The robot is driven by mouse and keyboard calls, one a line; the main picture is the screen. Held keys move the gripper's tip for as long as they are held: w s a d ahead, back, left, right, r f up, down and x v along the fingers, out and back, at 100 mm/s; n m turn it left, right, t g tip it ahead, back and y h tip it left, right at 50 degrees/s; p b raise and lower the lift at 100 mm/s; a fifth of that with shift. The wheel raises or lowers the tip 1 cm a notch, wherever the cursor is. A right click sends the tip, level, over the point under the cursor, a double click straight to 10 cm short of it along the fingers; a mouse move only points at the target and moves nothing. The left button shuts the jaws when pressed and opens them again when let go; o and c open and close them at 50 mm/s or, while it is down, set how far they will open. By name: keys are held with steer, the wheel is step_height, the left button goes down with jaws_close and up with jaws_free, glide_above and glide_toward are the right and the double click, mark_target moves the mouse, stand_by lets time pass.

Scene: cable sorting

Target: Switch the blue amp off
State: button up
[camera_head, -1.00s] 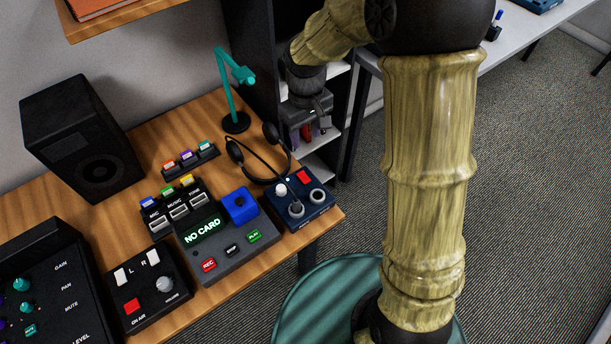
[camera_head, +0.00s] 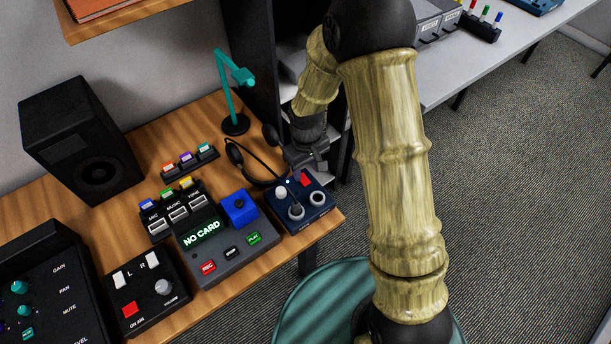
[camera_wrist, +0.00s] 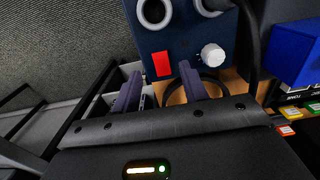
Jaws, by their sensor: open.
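The blue amp (camera_head: 277,207) is a dark blue box near the right front edge of the wooden desk. Its top has a red switch (camera_head: 305,181), a white knob (camera_head: 281,192) and two round sockets. A small bright dot shows by the knob. My gripper (camera_head: 303,168) is over the amp's back side, close to the red switch. In the wrist view, my gripper's two fingers (camera_wrist: 160,82) are apart and empty. The red switch (camera_wrist: 162,65) shows just beyond them, between their tips, with the knob (camera_wrist: 213,55) to the right. I cannot tell whether the fingers touch the amp.
Black headphones (camera_head: 235,152) and their cable lie behind the amp. A grey recorder (camera_head: 225,245) with a "NO CARD" display and a blue block (camera_head: 239,207) stands to the left. A teal lamp (camera_head: 235,100) and dark shelf stand behind. Open floor lies to the right.

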mark_target(306, 182)
step_height(306, 182, down, 4)
steer(key=shift+s+f, duration=0.1)
